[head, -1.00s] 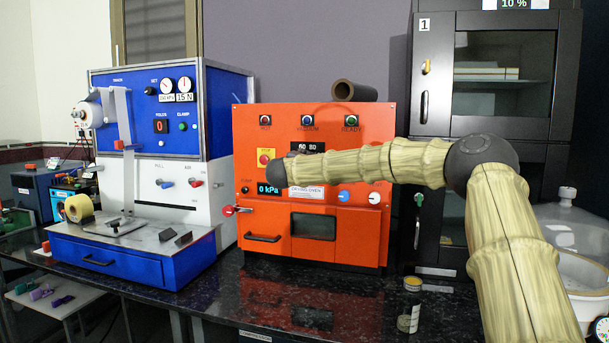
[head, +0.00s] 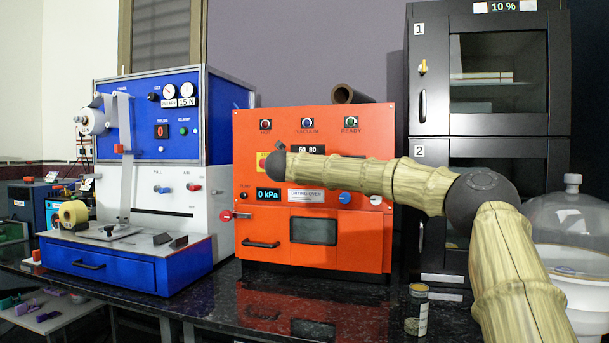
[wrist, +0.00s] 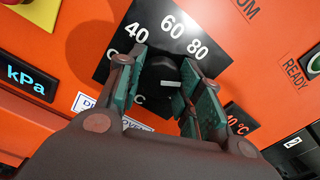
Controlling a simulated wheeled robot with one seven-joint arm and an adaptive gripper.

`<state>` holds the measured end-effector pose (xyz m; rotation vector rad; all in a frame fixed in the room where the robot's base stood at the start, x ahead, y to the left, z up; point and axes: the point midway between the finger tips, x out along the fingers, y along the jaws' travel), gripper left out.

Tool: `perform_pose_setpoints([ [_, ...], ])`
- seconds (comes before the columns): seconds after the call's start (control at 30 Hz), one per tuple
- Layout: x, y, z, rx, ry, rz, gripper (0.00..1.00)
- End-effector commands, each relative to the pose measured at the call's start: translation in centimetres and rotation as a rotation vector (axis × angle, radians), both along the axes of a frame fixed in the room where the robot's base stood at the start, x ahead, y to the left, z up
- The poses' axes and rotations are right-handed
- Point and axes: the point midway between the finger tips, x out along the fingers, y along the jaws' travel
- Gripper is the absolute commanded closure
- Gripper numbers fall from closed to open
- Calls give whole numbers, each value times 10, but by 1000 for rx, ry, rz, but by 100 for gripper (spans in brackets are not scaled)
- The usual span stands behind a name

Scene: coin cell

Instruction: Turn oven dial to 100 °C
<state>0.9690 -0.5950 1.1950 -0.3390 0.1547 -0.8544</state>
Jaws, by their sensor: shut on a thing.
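The orange drying oven (head: 265,222) stands on the bench at the centre of the head view. In the wrist view, its black dial (wrist: 161,68) sits on a black scale plate (wrist: 128,40) marked 40, 60 and 80. A short white mark shows on the dial's face; which figure it points to is unclear. My gripper (wrist: 164,84) is shut on the dial, with green-padded fingers on both sides. A temperature readout (wrist: 238,120) is partly hidden by a finger. In the head view, my arm covers the dial.
A pressure display (head: 268,194) reads 0 kPa. A yellow panel (wrist: 38,10) lies near my gripper at upper left. A blue-and-white test machine (head: 190,130) stands left, a black cabinet (head: 430,60) right. A small jar (head: 417,312) stands on the bench front.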

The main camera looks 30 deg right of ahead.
Motion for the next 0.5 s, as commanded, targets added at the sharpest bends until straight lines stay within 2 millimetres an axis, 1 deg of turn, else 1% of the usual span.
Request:
perform_pose_setpoints([
  [0.03,1,0,-14,22,-10,-3,88],
  [0.27,1,0,-13,88,-87,-3,88],
  [0.5,1,0,-11,116,-118,-3,88],
])
